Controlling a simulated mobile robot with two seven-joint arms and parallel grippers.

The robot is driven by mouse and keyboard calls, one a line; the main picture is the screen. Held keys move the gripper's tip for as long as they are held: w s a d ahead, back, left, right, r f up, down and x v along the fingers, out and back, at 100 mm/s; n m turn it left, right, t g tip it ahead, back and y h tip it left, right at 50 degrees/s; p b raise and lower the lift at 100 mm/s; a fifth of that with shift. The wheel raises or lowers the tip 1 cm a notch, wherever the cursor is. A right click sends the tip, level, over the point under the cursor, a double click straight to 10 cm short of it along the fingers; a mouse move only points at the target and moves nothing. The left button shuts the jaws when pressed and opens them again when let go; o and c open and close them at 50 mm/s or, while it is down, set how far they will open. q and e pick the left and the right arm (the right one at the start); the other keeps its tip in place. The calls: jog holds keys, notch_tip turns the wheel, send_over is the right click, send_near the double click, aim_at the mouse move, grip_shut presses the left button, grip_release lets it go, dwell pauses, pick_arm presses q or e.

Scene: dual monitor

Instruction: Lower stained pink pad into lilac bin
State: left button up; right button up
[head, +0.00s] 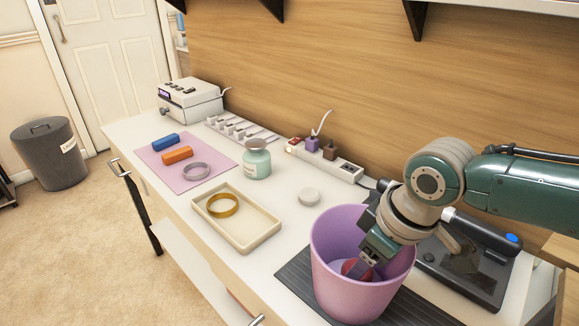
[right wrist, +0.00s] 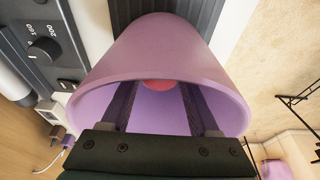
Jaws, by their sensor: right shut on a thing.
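The lilac bin (head: 331,240) stands upright on a dark ribbed mat at the front right of the counter; its wall also fills much of the right wrist view (right wrist: 170,45). My right gripper (head: 366,262) reaches down through the bin's open top, its fingers inside the rim. It is shut on the stained pink pad (head: 352,268), which shows as a reddish piece inside the bin. In the right wrist view the pad (right wrist: 160,85) shows as a small reddish patch between the fingertips. Most of it is hidden, and I cannot tell whether it touches the bin's floor. My left gripper is out of view.
A dark device with a dial (head: 458,262) stands right of the bin.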

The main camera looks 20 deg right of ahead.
jog(key=shift+f+b, duration=1.05)
jog(key=shift+f, duration=0.25)
dwell(0.4)
jog(key=o, duration=1.4)
jog(key=shift+c, duration=0.2)
jog(key=shift+r, duration=0.1)
